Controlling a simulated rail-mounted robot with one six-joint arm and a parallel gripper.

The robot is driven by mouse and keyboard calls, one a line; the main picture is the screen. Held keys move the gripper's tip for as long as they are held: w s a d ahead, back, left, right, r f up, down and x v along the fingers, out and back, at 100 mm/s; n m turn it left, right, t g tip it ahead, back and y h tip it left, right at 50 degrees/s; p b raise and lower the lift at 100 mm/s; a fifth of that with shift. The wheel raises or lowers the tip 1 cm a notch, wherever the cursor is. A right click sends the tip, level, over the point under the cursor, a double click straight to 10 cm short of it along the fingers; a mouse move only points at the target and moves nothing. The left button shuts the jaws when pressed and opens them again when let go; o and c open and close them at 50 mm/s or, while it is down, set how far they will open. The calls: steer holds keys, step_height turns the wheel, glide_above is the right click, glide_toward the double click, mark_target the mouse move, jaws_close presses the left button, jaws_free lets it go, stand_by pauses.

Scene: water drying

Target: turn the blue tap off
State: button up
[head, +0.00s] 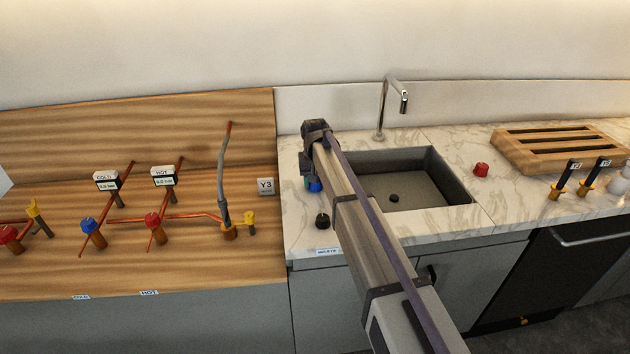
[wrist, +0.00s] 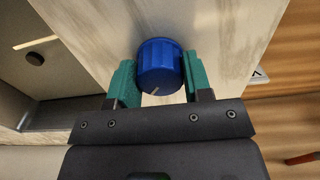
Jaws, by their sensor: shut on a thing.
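The blue tap (wrist: 160,66) is a round ribbed knob with a pale pointer line on its face, on the marble counter. In the wrist view it sits between the two green fingers of my gripper (wrist: 158,82), which are shut on its sides. In the head view a small part of the blue tap (head: 314,186) shows at the left of the sink, mostly hidden behind my arm. My gripper (head: 308,180) is also largely hidden there.
A sink (head: 400,185) with a metal faucet (head: 382,110) lies right of my arm. A black knob (head: 323,221) stands near the counter front, and a red knob (head: 481,170) right of the sink. A wooden rack (head: 560,150) is further right. Copper pipes with another blue valve (head: 89,225) stand left.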

steer(key=n, duration=0.3)
steer(key=shift+n, duration=2.4)
steer(key=o, duration=0.9)
steer(key=shift+r, duration=0.1)
step_height(320, 180, up, 10)
steer(key=p, duration=1)
steer(key=shift+r+p, duration=0.25)
steer(key=shift+p, duration=0.1)
